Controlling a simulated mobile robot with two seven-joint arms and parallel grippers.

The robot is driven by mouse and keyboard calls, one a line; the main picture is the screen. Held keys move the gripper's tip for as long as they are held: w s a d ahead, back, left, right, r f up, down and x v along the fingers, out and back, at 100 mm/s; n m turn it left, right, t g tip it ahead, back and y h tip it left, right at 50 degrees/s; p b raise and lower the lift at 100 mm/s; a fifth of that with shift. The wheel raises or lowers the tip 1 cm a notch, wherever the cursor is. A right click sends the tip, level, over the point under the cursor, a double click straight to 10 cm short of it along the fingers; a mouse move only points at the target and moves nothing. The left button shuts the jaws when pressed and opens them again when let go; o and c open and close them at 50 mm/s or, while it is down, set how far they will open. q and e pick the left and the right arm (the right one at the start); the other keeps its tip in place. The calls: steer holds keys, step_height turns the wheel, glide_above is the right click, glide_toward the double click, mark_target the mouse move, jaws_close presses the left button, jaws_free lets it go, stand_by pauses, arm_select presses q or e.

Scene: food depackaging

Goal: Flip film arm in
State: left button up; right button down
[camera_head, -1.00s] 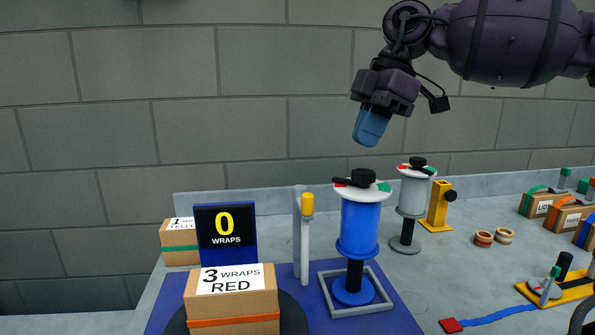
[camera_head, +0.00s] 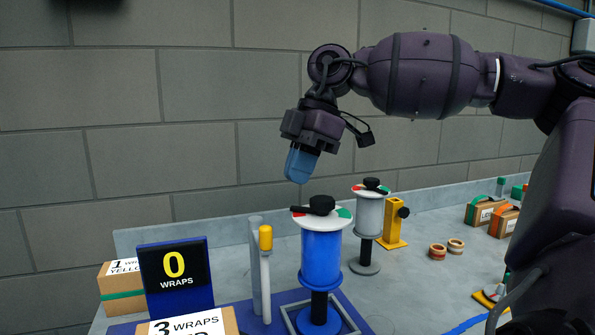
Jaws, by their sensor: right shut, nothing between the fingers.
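The film arm is probably the white upright post with a yellow top (camera_head: 265,240), standing beside a grey post (camera_head: 255,270) left of the blue film roll (camera_head: 321,258). The blue roll stands upright on a blue base in a square grey frame, with a white, red and green dial and black knob (camera_head: 321,206) on top. My right gripper (camera_head: 299,166) is shut and empty, with blue fingers pointing down, above and slightly left of the dial, apart from it. My left gripper is not in view.
A blue sign reading 0 WRAPS (camera_head: 174,274) stands left of the posts. A box labelled 3 WRAPS (camera_head: 190,324) is in front, and a YELLOW box (camera_head: 122,283) behind. A grey roll (camera_head: 369,217) and yellow stand (camera_head: 393,222) are at the right.

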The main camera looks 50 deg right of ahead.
mark_target(260, 229)
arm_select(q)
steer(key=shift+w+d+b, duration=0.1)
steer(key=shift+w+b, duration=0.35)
arm_select(e)
steer(key=x, duration=0.7)
steer(key=shift+f, duration=0.25)
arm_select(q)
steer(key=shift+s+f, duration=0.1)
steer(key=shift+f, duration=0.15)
